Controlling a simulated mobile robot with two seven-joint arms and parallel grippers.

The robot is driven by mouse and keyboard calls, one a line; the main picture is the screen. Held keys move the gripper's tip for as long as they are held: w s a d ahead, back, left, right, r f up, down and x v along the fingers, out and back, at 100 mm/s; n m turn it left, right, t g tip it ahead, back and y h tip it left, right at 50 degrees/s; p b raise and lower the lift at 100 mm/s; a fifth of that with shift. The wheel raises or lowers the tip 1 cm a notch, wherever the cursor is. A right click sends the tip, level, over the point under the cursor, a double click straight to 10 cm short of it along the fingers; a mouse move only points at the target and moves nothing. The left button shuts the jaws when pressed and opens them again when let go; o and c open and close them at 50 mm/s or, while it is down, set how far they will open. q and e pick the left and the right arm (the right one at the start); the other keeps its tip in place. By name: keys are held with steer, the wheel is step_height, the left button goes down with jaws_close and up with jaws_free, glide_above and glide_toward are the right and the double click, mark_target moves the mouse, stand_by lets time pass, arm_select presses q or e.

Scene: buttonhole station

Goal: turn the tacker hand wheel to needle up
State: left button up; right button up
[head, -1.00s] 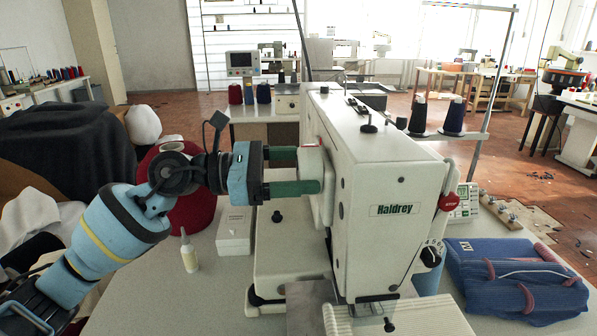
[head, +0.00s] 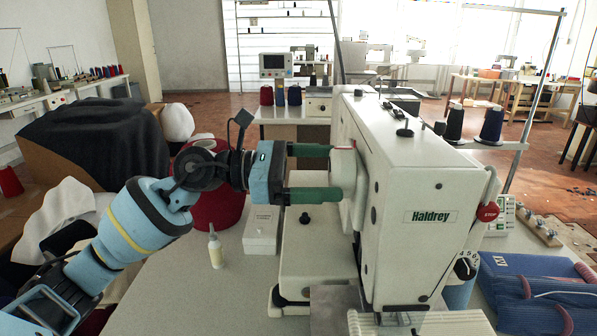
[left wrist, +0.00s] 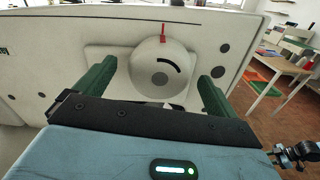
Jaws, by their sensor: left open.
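The white tacker (head: 435,215), marked Haldrey, stands on the table with its left side toward my left gripper. Its round white hand wheel (head: 344,171) is on that side. In the left wrist view the wheel (left wrist: 147,61) shows a grey hub and a black curved mark at its upper right. A red mark (left wrist: 163,33) is at the wheel's top edge. My left gripper (head: 336,172) is open, with one green finger on each side of the wheel. I cannot tell whether the fingers touch it. My right gripper is not in view.
A small white box (head: 262,232) and a glue bottle (head: 215,248) stand on the table left of the tacker. A red stop button (head: 487,212) is on the tacker's right side. Folded blue striped cloth (head: 535,290) lies at the right.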

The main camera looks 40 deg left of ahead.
arm_select(q)
steer(key=b+v, duration=0.2)
steer(key=v, duration=0.4)
steer(key=shift+s+a, duration=0.15)
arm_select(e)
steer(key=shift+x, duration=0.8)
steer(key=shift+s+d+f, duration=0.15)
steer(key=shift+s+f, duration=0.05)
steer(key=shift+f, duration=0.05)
